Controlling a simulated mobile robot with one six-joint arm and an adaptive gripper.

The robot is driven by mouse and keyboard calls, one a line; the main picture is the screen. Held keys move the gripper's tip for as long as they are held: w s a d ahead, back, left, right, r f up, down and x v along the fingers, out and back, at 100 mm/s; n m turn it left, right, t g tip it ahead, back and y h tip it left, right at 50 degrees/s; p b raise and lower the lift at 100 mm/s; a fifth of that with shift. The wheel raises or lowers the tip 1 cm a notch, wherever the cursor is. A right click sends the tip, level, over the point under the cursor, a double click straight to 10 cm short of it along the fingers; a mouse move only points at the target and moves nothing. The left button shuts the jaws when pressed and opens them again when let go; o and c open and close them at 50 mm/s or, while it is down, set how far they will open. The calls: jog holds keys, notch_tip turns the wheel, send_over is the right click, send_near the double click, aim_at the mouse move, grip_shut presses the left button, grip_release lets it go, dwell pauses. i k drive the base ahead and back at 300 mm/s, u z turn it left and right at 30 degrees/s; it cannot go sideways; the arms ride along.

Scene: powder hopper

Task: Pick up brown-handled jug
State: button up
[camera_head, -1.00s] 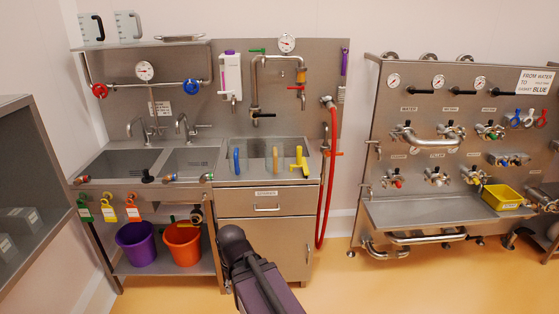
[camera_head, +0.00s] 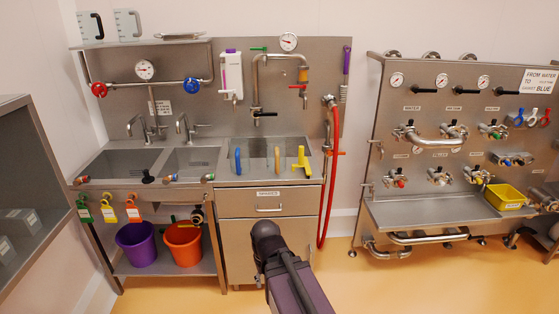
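Two pale jugs stand on the top left shelf: one with a black handle (camera_head: 91,27) and one with a grey handle (camera_head: 127,25). My dark arm shows at the bottom centre, in front of the cupboard. My gripper's fingers do not show.
The steel sink bench carries taps, gauges and a red hose (camera_head: 332,180) at its right. A purple bucket (camera_head: 137,243) and an orange bucket (camera_head: 183,243) stand on the low shelf. A yellow tub (camera_head: 505,197) sits on the right unit. The floor between is clear.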

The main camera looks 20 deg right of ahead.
aim_at(277, 158)
jog(key=u, duration=0.05)
jog(key=i, duration=1)
jog(key=z, duration=0.05)
